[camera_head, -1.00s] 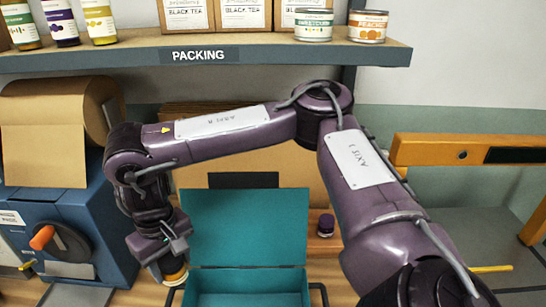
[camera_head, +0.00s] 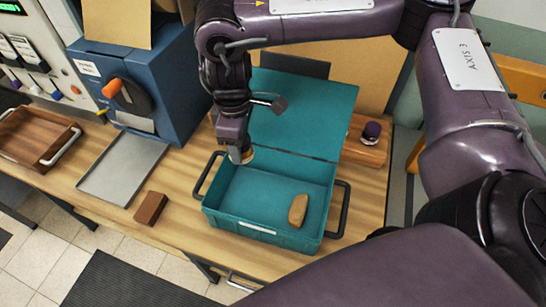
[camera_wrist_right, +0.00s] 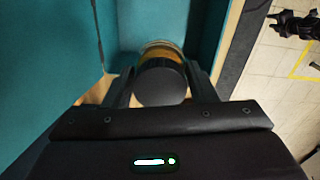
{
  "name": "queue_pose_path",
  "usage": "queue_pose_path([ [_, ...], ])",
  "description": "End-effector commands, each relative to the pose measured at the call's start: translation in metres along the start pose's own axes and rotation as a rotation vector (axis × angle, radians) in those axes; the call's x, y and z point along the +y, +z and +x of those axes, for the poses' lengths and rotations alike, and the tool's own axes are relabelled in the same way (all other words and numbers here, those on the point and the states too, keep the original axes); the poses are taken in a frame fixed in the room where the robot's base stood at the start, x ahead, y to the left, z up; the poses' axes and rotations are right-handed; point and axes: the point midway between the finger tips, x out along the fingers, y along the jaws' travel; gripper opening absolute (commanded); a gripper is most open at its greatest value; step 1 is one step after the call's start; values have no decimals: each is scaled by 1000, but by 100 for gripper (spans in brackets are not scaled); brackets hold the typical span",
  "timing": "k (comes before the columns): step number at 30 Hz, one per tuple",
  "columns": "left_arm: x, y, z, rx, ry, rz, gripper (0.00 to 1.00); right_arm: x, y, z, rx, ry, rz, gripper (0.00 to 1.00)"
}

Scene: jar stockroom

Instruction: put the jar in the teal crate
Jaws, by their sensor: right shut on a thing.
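The teal crate (camera_head: 222,222) stands on the wooden bench with its lid (camera_head: 300,112) open and leaning back. My right gripper (camera_head: 240,145) points down over the crate's back-left part. It is shut on a jar with yellow-amber contents (camera_head: 247,155), mostly hidden by the gripper in the head view. In the right wrist view the jar's dark lid (camera_wrist_right: 160,84) shows between the fingers, with teal surfaces around. I cannot tell the jar's exact height relative to the crate rim. My left gripper is not in view.
A tan, rounded block (camera_head: 298,210) lies inside the crate at the right. A blue machine (camera_head: 160,75), grey tray (camera_head: 122,168), brown block (camera_head: 151,207) and wooden tray (camera_head: 35,138) are left.

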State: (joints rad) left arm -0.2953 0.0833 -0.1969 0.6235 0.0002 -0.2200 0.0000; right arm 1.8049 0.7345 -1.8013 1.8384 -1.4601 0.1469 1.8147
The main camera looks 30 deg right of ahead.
Motion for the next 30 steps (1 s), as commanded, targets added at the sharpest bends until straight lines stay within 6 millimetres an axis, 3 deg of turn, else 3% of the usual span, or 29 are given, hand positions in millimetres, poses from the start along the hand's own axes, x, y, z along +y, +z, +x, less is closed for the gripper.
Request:
queue_pose_path([
  [9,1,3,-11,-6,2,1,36,-17,-1,2,1,-1,-725,22],
  [15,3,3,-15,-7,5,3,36,-25,-2,5,3,0,-1109,22],
  [23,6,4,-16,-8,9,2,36,-30,-2,9,5,2,-1339,22],
  [26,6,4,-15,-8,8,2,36,-32,-2,24,6,-3,-1354,22],
  [30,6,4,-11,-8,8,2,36,-32,-2,58,7,-7,-1352,22],
])
